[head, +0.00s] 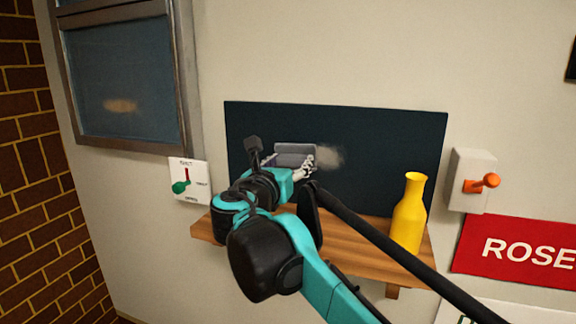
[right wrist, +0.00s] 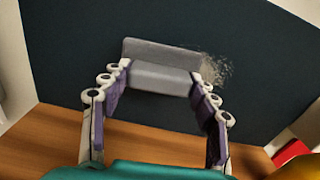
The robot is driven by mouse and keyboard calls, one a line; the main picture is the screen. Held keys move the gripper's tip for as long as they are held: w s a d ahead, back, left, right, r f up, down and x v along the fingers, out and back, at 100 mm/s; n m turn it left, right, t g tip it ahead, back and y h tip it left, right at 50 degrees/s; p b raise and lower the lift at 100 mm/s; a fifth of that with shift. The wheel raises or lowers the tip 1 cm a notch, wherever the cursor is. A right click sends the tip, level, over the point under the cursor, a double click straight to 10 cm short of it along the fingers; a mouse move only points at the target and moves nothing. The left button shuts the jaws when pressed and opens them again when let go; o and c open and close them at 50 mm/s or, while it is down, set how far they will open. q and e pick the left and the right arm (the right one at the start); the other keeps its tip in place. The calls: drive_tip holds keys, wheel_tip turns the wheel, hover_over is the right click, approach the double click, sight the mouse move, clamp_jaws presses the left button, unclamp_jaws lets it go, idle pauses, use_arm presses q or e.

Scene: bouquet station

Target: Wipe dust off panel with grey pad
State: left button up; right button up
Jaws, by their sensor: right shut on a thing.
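The dark blue panel (head: 385,145) stands against the wall at the back of a wooden shelf. A pale dust patch (head: 331,158) shows on it, just right of the grey pad (head: 295,150). My right gripper (head: 288,168) is shut on the pad and holds it at the panel's face. In the right wrist view the pad (right wrist: 160,78) sits between the two fingers, and the dust (right wrist: 216,70) shows at its right end. Whether the pad touches the panel I cannot tell for sure. My left gripper is not in view.
A yellow bottle (head: 409,215) stands at the right end of the wooden shelf (head: 350,248). A switch with an orange lever (head: 481,184) and a red ROSE sign (head: 520,250) are farther right. A lever plate (head: 188,180) and a framed window (head: 125,80) are at left.

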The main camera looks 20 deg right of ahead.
drive_tip(key=shift+s, duration=0.15)
drive_tip(key=shift+w+d, duration=0.1)
drive_tip(key=shift+w, duration=0.2)
drive_tip(key=shift+s, duration=0.15)
drive_tip(key=shift+w+d, duration=0.25)
drive_tip(key=shift+w, duration=0.2)
drive_tip(key=shift+w+d, duration=0.2)
drive_tip(key=shift+w, duration=0.1)
